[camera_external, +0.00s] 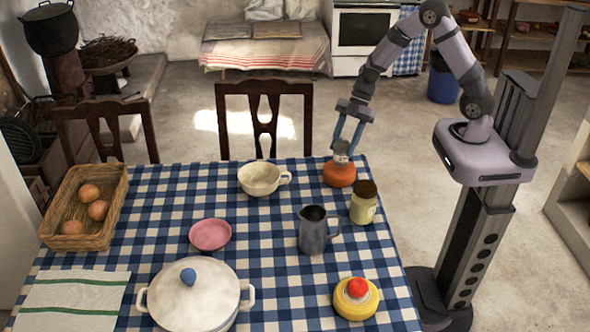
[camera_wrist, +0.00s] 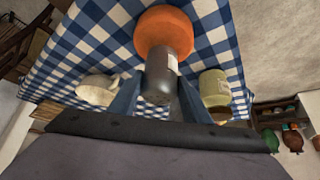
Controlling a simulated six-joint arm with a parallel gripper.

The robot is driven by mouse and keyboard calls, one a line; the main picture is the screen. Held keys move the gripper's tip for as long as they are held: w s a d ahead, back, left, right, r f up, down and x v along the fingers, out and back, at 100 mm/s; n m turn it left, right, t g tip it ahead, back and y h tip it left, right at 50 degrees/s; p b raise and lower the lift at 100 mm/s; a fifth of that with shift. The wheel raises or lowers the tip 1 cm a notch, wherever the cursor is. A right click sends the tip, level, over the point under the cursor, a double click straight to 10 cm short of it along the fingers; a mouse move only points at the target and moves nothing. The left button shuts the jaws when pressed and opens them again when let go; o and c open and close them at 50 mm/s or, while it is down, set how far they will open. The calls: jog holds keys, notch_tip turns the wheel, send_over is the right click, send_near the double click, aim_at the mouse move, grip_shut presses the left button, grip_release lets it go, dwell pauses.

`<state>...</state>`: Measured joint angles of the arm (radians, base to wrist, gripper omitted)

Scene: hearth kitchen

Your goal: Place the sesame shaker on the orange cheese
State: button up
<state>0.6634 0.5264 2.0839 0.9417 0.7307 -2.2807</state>
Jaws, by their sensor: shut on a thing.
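The orange cheese (camera_external: 339,176) is a round orange block at the table's far right corner; it also shows at the top of the wrist view (camera_wrist: 163,27). My gripper (camera_external: 344,147) is over it, pointing down. Its blue fingers (camera_wrist: 160,98) are shut on the sesame shaker (camera_wrist: 161,82), a small grey cylinder with a pale label. In the external view the shaker (camera_external: 341,158) is small and partly hidden between the fingers. It is upright over the cheese's top. I cannot tell whether its base touches the cheese.
A jar with a dark lid (camera_external: 363,203) stands close to the cheese. A grey jug (camera_external: 313,230), a cream cup (camera_external: 262,178), a pink bowl (camera_external: 210,235), a white pot (camera_external: 195,300) and a yellow item with a red top (camera_external: 356,298) share the checked table (camera_external: 270,262).

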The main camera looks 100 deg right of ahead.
jog(key=shift+f, duration=0.95)
jog(key=shift+f, duration=0.15)
jog(key=o, duration=1.1)
jog(key=shift+r, duration=0.25)
jog(key=b+v, duration=0.2)
jog(key=v, duration=1)
jog(key=shift+s+a+f+m+g+h, duration=0.75)
jog(key=shift+s+a+m, duration=1)
jog(key=shift+a, duration=1.1)
jog(key=shift+s+a+f+m+g+h, duration=0.8)
jog(key=shift+s+a+m, duration=0.95)
jog(key=shift+a, duration=1.15)
jog(key=shift+s+a+f+m+g+h, duration=0.55)
jog(key=shift+s+a+m+h, duration=0.6)
jog(key=shift+s+a, duration=1.35)
